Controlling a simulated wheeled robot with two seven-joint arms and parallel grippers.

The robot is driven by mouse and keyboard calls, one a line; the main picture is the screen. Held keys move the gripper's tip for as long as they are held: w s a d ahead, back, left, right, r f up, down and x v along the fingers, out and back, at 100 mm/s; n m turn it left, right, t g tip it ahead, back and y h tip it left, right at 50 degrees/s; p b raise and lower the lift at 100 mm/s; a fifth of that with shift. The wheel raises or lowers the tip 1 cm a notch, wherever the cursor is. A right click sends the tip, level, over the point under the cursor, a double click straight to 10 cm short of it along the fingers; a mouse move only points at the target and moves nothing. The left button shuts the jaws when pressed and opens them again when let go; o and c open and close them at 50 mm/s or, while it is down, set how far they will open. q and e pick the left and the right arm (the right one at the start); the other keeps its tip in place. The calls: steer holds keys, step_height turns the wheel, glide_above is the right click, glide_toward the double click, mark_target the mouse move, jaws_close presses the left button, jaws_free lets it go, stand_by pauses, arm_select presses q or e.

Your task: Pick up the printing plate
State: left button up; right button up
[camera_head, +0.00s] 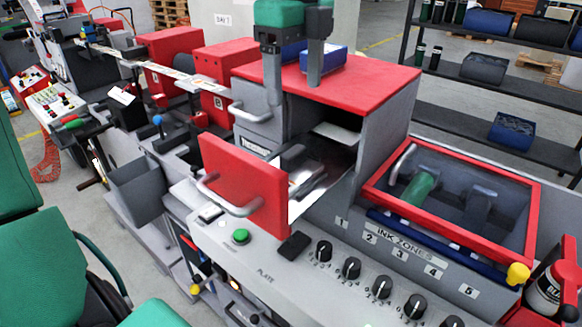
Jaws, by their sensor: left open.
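A thin shiny grey sheet, which looks like the printing plate (304,180), shows inside the open compartment of the grey and red press cabinet (385,84). Its edges are partly hidden by the open red door (245,184), so I cannot tell its full outline. My left gripper (294,92) points down at the cabinet's top left, with its two dark fingers apart and nothing between them. It appears above the sheet in the picture, apart from it. My right gripper is not in view.
A blue box (324,60) lies on the red cabinet top, beside the fingers. A red-framed ink tray (455,205) is at right, above a row of black knobs (351,267). Dark shelves (497,92) stand behind. Grey floor shows at upper right.

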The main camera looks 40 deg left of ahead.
arm_select(q)
steer(key=p, duration=0.1)
glide_above(294, 151)
step_height(294, 151, down, 7)
steer(key=shift+d+r, duration=0.1)
steer(key=shift+r, duration=0.1)
steer(key=shift+f+p, duration=0.4)
steer(key=shift+p, duration=0.15)
steer(key=f+p, duration=0.1)
steer(key=f, duration=0.2)
steer(key=shift+a+f+p, duration=0.15)
steer(key=shift+a+p, duration=0.05)
steer(key=shift+p, duration=0.2)
steer(key=shift+f, duration=0.6)
steer(key=c, duration=1.2)
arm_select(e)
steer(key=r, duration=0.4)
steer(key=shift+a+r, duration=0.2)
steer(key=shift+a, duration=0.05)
